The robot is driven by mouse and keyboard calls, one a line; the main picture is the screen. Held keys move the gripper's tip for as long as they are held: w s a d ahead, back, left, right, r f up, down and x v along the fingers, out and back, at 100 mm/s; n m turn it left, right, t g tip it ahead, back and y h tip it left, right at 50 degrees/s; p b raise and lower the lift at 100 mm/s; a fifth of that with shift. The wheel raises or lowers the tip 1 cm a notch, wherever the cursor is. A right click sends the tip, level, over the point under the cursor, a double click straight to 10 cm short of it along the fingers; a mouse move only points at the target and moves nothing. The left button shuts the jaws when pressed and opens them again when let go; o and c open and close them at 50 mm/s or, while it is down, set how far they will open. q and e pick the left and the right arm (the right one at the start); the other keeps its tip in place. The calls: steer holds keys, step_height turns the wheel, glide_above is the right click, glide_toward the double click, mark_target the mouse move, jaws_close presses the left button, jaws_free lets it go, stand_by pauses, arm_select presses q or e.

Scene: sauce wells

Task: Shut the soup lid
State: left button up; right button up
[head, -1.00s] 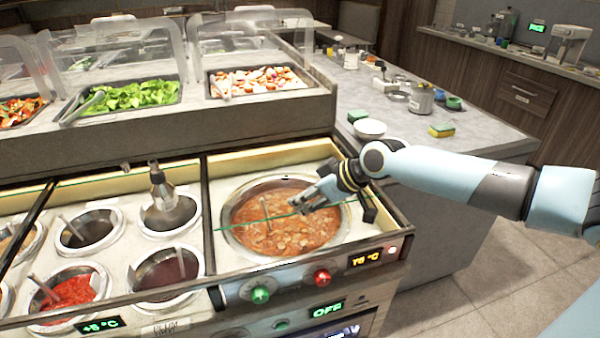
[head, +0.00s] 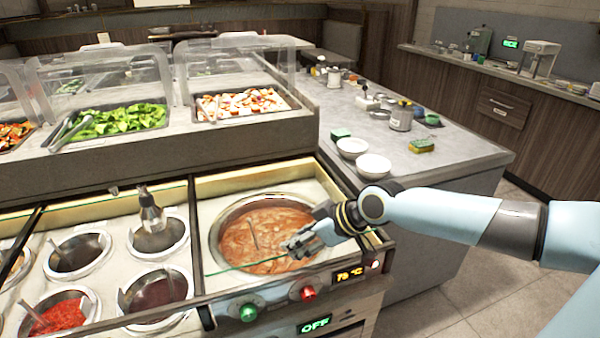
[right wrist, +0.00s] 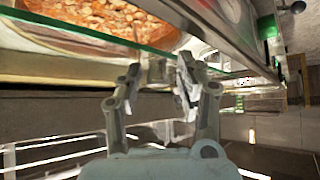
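The soup well (head: 222,222) is a round metal pot of orange-brown soup at the front counter's right. The soup lid looks like a clear glass panel; its green front edge (head: 235,267) crosses the near part of the pot in the head view. The edge also runs across the right wrist view (right wrist: 70,34). My right gripper (head: 292,246) is over the pot's right side, at the glass edge. In the right wrist view its two fingers (right wrist: 160,82) stand apart near the edge; whether they touch the glass is unclear. My left gripper is out of view.
Sauce wells (head: 80,252) lie left of the soup, one with a bottle (head: 151,212). Green (head: 247,312) and red (head: 308,293) knobs are on the front panel. White bowls (head: 373,166) and a sponge (head: 421,146) sit on the side counter.

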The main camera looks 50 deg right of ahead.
steer(key=shift+o, duration=0.4)
steer(key=shift+w, duration=0.1)
steer(key=shift+r, duration=0.1)
steer(key=shift+d, duration=0.1)
steer(key=v, duration=1.1)
steer(key=shift+d, duration=0.15)
steer(key=shift+s+r, duration=0.35)
steer(key=shift+s, duration=0.05)
steer(key=shift+c, duration=0.4)
